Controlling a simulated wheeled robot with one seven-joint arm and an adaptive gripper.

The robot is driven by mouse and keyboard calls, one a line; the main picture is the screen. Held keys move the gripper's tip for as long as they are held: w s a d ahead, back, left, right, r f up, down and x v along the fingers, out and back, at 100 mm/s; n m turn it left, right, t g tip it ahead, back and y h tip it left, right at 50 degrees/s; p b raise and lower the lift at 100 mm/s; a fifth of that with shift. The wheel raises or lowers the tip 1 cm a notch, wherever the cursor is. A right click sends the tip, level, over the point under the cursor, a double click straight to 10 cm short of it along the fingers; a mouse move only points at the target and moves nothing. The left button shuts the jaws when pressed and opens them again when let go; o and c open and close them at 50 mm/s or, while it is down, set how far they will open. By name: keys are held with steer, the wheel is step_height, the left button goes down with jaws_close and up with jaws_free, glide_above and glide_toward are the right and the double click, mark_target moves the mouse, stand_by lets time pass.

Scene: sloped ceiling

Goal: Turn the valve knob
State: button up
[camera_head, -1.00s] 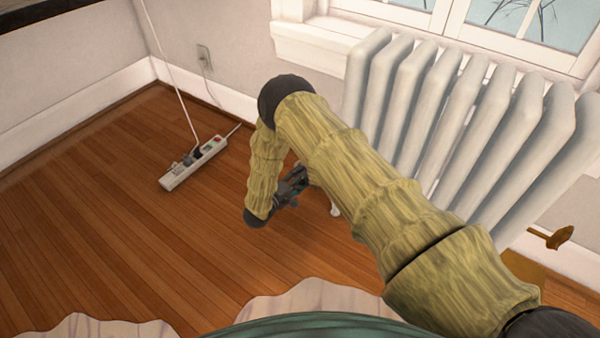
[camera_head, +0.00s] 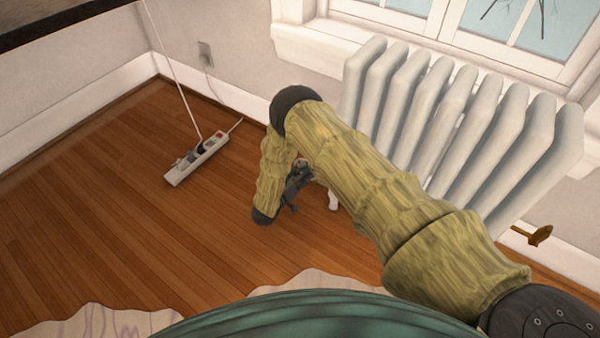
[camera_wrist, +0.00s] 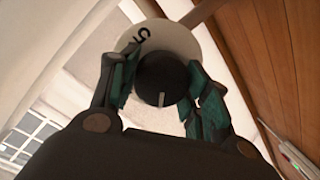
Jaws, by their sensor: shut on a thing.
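The valve knob (camera_wrist: 162,78) is a dark round knob with a light pointer mark, in the upper middle of the wrist view. Behind it is a pale round dial (camera_wrist: 180,42) with the digit 5 showing at its upper left. My gripper (camera_wrist: 163,92) has its teal-padded fingers on both sides of the knob and is shut on it. In the head view my gripper (camera_head: 296,184) is low beside the left end of the white radiator (camera_head: 440,125). My arm hides most of the valve there.
A power strip (camera_head: 198,158) with a cord lies on the wooden floor to the left. A brass fitting (camera_head: 540,236) sticks out at the radiator's lower right. A pale rug edge (camera_head: 90,322) is in front. The floor at left is otherwise clear.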

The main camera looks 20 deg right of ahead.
steer(key=m+p, duration=0.2)
steer(key=m, duration=0.2)
steer(key=shift+s+t+y, duration=0.1)
steer(key=shift+t+y, duration=0.2)
steer(key=shift+t, duration=0.1)
steer(key=shift+m+t+p, duration=0.4)
steer(key=shift+m+p, duration=0.35)
steer(key=shift+m, duration=1.65)
steer(key=o, duration=1)
steer(key=v, duration=1.2)
steer(key=shift+f, duration=0.1)
